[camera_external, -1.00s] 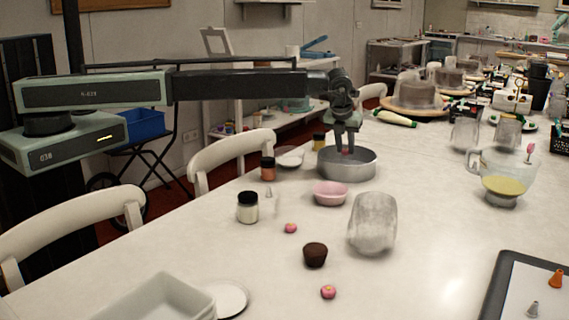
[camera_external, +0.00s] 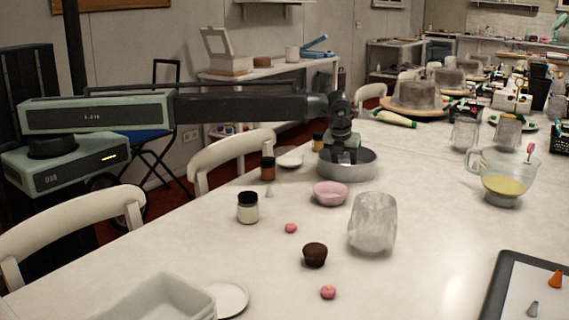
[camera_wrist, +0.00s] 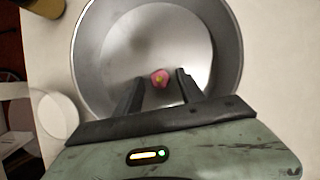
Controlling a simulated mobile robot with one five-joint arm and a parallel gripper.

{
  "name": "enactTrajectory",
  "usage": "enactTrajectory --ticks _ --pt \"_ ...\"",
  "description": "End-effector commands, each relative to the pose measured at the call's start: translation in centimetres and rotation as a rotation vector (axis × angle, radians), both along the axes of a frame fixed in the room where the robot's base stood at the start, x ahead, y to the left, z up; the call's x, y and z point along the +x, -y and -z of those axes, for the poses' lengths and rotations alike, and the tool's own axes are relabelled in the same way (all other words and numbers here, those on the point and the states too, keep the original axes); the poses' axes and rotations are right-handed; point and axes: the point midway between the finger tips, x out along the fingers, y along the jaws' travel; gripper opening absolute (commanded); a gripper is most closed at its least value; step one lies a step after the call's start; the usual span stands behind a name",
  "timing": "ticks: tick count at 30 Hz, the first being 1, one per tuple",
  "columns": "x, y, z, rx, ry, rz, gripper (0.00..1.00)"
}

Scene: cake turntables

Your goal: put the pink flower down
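In the wrist view the pink flower (camera_wrist: 160,78) lies inside the round metal pan (camera_wrist: 232,50), between and just beyond my fingertips. My gripper (camera_wrist: 160,84) is open, with a gap showing on each side of the flower. In the external view my gripper (camera_external: 347,157) points down into the metal pan (camera_external: 362,173), and its fingers stand apart. The flower cannot be made out in that view. Two other pink flowers lie on the table, one near the middle (camera_external: 291,228) and one nearer the front (camera_external: 328,292).
A pink bowl (camera_external: 331,194) stands just in front of the pan. A lidded jar (camera_external: 248,208), a brown cupcake (camera_external: 315,254) and a clear glass vessel (camera_external: 372,224) stand nearer.

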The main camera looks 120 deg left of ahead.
Motion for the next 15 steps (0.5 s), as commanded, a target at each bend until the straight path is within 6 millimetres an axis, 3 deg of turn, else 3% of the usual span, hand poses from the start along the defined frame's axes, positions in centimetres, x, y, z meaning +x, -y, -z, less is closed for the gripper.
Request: enactTrajectory --ticks 10,15 --pt "0.0 0.0 -0.2 0.0 0.0 0.0 0.47" --pt "0.1 0.5 -1.9 0.0 0.0 0.001 0.47"
